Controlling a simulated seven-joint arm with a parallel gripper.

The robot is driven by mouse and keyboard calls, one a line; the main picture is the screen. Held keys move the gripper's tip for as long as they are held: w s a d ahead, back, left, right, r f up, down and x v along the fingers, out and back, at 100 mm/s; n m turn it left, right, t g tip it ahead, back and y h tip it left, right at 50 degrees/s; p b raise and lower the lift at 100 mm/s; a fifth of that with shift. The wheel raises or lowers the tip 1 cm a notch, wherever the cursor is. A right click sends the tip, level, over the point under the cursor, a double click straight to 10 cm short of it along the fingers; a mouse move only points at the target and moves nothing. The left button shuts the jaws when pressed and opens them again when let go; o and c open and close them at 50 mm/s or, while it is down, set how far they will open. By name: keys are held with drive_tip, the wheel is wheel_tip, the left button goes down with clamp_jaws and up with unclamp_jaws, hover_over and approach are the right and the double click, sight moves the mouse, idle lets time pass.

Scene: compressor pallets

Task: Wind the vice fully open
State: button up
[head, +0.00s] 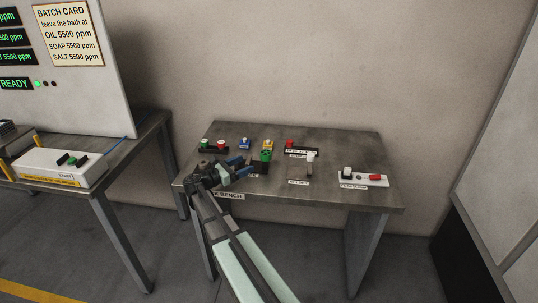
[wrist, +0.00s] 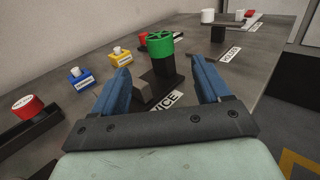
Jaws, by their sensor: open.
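The vice (wrist: 168,80) is a dark block on the bench with a green wheel-like top (wrist: 160,42); a white label (wrist: 166,101) in front of it reads VICE. A small grey block (wrist: 147,91) sits at its near side. In the head view the green top (head: 264,155) is just right of my gripper (head: 242,167). My gripper is open and empty. In the wrist view its blue fingers (wrist: 160,68) stand left and right of the vice, short of the green top. How far the vice is wound cannot be told.
A yellow block (wrist: 121,57), a blue block (wrist: 81,78) and a red button (wrist: 27,106) stand left of the vice in the wrist view. A white switch panel (head: 362,179) lies at the bench's right. Bare bench top (head: 340,145) lies behind it.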

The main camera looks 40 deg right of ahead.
sight(269, 154)
drive_tip(key=d, duration=1.3)
drive_tip(key=shift+d, duration=0.15)
drive_tip(key=c, duration=0.9)
